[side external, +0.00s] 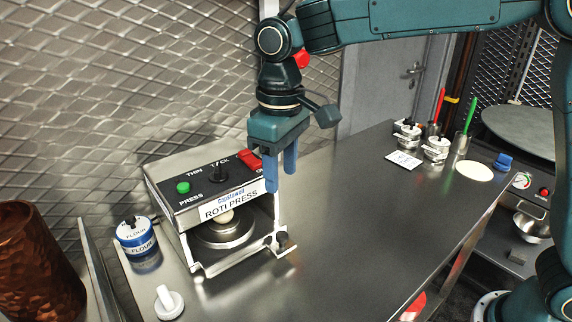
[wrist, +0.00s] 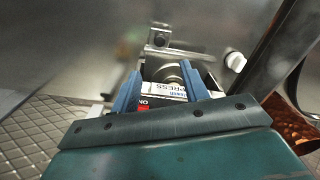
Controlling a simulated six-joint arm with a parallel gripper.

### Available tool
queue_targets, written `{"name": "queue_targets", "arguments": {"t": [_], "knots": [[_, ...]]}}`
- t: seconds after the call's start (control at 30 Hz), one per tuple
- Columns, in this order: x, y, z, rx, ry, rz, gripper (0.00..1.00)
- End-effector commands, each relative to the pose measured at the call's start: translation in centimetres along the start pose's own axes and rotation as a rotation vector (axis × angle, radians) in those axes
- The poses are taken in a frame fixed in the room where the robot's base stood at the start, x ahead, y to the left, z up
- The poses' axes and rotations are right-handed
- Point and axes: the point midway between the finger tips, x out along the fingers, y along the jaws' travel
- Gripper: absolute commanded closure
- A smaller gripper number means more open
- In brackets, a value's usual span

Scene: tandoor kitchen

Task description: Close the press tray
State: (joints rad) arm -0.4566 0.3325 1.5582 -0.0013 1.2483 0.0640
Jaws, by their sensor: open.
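The roti press (side external: 205,185) stands on the steel counter at the left, with a green button and a red switch on its top panel. Its tray (side external: 238,255) sticks out at the front, with a round plate (side external: 222,235) and a pale dough ball (side external: 226,215) on it. A dark knob (side external: 282,238) is at the tray's front right corner. My gripper (side external: 281,175) is open and empty, pointing down by the right side of the press's front. In the wrist view the press (wrist: 165,91) and its tray (wrist: 160,42) show between and beyond the fingers (wrist: 160,90).
A blue and white flour tin (side external: 136,236) stands left of the press, with a white knobbed object (side external: 168,303) in front. A copper vessel (side external: 38,265) is at far left. Small pots (side external: 436,148) and a flatbread (side external: 475,171) lie farther back. The middle counter is clear.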

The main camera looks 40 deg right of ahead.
Motion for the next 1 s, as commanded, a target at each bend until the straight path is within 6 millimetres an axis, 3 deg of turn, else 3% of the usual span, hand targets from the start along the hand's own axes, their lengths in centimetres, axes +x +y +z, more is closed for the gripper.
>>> {"name": "queue_targets", "arguments": {"t": [0.17, 0.4, 0.67, 1.0], "knots": [[0.0, 0.0, 0.0, 0.0, 0.0, 0.0, 0.55], [0.1, -0.2, 0.1, -0.033, 0.003, 0.002, 1.0], [0.7, -1.2, 0.7, -0.249, 0.022, 0.014, 1.0], [2.0, -3.0, 2.2, -0.717, 0.054, 0.063, 1.0]]}}
